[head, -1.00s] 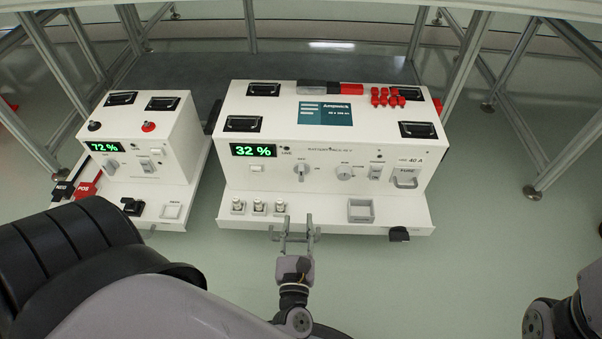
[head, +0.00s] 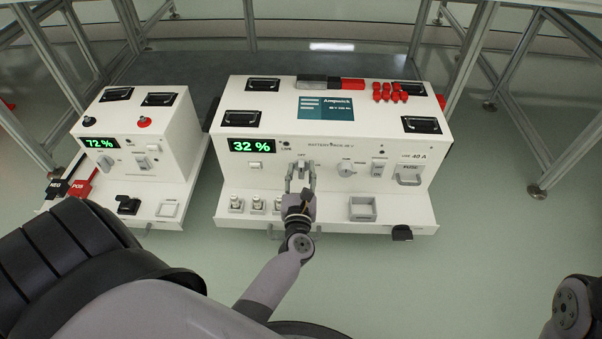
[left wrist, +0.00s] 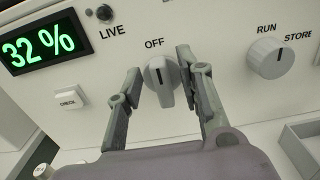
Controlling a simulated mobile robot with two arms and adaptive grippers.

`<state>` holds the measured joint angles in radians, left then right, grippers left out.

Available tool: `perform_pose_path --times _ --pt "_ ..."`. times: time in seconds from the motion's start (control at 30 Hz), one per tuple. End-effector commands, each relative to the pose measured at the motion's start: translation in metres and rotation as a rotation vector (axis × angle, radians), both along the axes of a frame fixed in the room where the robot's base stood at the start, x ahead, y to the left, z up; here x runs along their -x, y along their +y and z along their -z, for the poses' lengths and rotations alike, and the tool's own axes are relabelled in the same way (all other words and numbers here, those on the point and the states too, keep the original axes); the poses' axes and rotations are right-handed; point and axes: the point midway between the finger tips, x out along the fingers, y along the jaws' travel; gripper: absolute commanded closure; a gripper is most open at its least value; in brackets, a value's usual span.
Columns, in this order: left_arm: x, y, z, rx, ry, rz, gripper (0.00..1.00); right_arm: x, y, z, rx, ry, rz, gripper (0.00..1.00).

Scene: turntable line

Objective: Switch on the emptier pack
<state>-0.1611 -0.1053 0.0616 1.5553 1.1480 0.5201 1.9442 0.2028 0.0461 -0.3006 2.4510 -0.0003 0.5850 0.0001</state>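The large white pack on the right (head: 262,137) shows 32 % on its green display (head: 251,146). The smaller pack on the left (head: 172,128) shows 72 % (head: 99,143). In the left wrist view, a white rotary knob (left wrist: 160,82) sits under the word OFF, its dark pointer mark toward OFF. My left gripper (head: 301,173) is at the front of the 32 % pack. It also shows in the left wrist view (left wrist: 158,68), open, with one finger on each side of the knob; contact cannot be told. My right gripper is out of view.
A second knob (left wrist: 269,58) marked RUN and STORE is right of the OFF knob. A CHECK button (left wrist: 69,99) is under the display. Several white connectors (head: 257,204) and a square frame (head: 362,209) stand on the pack's front ledge.

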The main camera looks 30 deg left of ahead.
Motion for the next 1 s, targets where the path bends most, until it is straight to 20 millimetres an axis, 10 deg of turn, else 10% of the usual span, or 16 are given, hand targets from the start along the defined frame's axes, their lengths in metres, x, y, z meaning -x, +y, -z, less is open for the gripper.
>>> perform_pose_path --times 0.7,1.0 --pt "0.0002 -0.0003 -0.0002 0.0 0.0 0.001 1.0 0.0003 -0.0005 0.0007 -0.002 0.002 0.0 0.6" --pt "0.0002 -0.0003 -0.0002 -0.003 0.002 0.001 1.0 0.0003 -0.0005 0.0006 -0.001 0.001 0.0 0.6"
